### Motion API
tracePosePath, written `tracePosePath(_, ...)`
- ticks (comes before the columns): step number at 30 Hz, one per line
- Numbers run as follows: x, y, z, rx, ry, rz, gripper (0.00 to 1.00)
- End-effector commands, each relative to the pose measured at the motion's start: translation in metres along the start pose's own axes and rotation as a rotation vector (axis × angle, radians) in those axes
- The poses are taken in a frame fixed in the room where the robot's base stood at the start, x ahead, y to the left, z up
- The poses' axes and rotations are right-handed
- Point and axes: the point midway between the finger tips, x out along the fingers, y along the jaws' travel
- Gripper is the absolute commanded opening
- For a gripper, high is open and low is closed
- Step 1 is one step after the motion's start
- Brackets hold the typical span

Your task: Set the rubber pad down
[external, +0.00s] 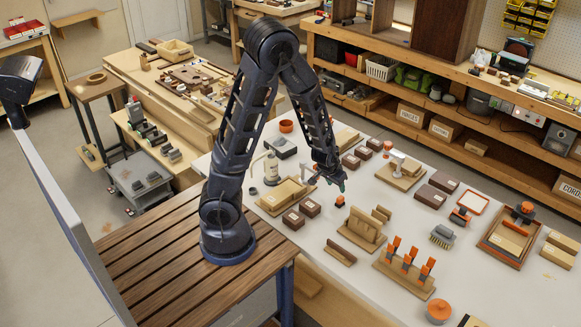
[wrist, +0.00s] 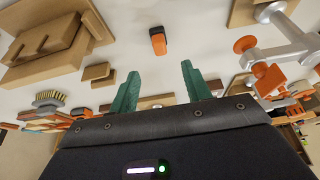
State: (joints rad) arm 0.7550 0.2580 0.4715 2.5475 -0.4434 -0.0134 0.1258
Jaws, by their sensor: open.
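My gripper (external: 327,182) is above the white bench top, near its middle. In the wrist view its two green fingers (wrist: 159,78) are apart with nothing between them. A small orange and black block (wrist: 158,42) lies on the bench in front of the gap between the fingers, apart from them. It also shows in the external view (external: 340,201), just below and right of my gripper. I cannot tell whether this block is the rubber pad; no other thing is clearly a rubber pad.
A slotted wooden rack (external: 362,230) and a wooden holder with orange-handled tools (external: 405,268) stand in front. A wooden tray (external: 284,194) and dark boxes (external: 309,208) are at left. A wooden stand with a clamp (external: 400,172) is at right. Some bench lies clear around the block.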

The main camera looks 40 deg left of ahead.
Motion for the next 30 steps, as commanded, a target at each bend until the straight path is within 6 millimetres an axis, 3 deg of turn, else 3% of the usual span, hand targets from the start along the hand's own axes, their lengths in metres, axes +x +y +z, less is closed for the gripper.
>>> tracePosePath(6, -0.006, 0.000, -0.001, -0.004, -0.002, 0.010, 0.48)
tracePosePath(11, -0.029, -0.003, -0.006, -0.022, -0.015, 0.058, 0.48)
tracePosePath(21, -0.115, -0.021, -0.015, -0.039, -0.040, 0.179, 0.48)
tracePosePath(30, -0.194, -0.050, -0.008, -0.023, -0.032, 0.213, 0.48)
